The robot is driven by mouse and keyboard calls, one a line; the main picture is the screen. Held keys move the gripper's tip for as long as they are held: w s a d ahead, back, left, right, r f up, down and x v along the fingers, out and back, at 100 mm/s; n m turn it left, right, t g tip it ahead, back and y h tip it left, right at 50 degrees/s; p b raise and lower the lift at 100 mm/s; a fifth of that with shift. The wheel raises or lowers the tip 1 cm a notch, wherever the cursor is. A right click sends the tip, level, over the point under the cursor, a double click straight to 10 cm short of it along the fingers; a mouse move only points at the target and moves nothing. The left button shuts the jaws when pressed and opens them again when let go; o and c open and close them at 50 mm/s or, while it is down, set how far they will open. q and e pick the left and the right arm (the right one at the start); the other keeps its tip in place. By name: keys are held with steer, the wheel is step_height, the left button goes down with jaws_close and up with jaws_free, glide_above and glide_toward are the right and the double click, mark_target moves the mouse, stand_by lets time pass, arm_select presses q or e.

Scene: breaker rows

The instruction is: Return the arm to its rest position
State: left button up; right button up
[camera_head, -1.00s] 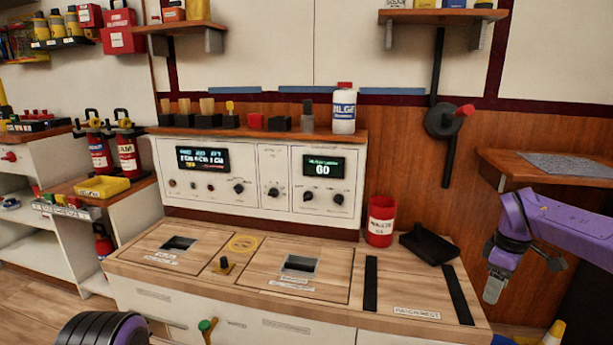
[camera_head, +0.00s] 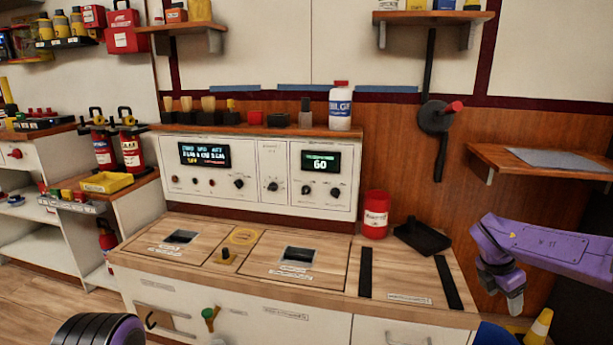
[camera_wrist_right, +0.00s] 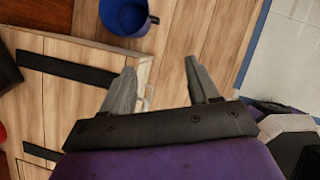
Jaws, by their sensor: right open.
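My right arm, purple, comes in from the right edge of the head view. Its gripper (camera_head: 515,300) hangs pointing down, just right of the wooden counter's (camera_head: 450,318) right end, apart from it. In the right wrist view the two grey fingers (camera_wrist_right: 163,88) are spread with nothing between them, above the wooden floor and near the counter's edge. At the bottom left of the head view a dark ribbed part with a purple end, seemingly my left arm, shows. My left gripper is not in view.
A blue bucket (camera_wrist_right: 125,15) stands on the floor beside the counter. A yellow-and-white cone (camera_head: 538,327) is below my right gripper. A wooden shelf (camera_head: 545,172) juts from the wall above the right arm. A red can (camera_head: 376,215) and black tray (camera_head: 421,236) stand on the counter.

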steer(key=s+a+f+n+t+h, duration=0.1)
steer(key=s+a+f+n+t, duration=0.2)
steer(key=f+n, duration=0.6)
steer(key=s+a+f+n+t+h, duration=0.1)
steer(key=s+a+f+n, duration=0.3)
steer(key=n, duration=0.8)
steer(key=s+a+f+n+t+h, duration=0.1)
steer(key=s+a+f+n+t, duration=0.2)
steer(key=f+n, duration=0.6)
steer(key=s+a+f+n+g+y, duration=0.2)
steer(key=s+a+f+n, duration=0.15)
steer(key=s+n, duration=0.6)
steer(key=s+a+f+n+g+y, duration=0.25)
steer(key=s+f+n, duration=0.2)
steer(key=s, duration=1.05)
step_height(320, 180, up, 28)
steer(key=s+n+p, duration=0.1)
steer(key=s+p, duration=0.1)
steer(key=p, duration=2.6)
steer(key=shift+s+a+r+p, duration=0.2)
steer(key=shift+r+p, duration=0.05)
steer(key=shift+p, duration=0.05)
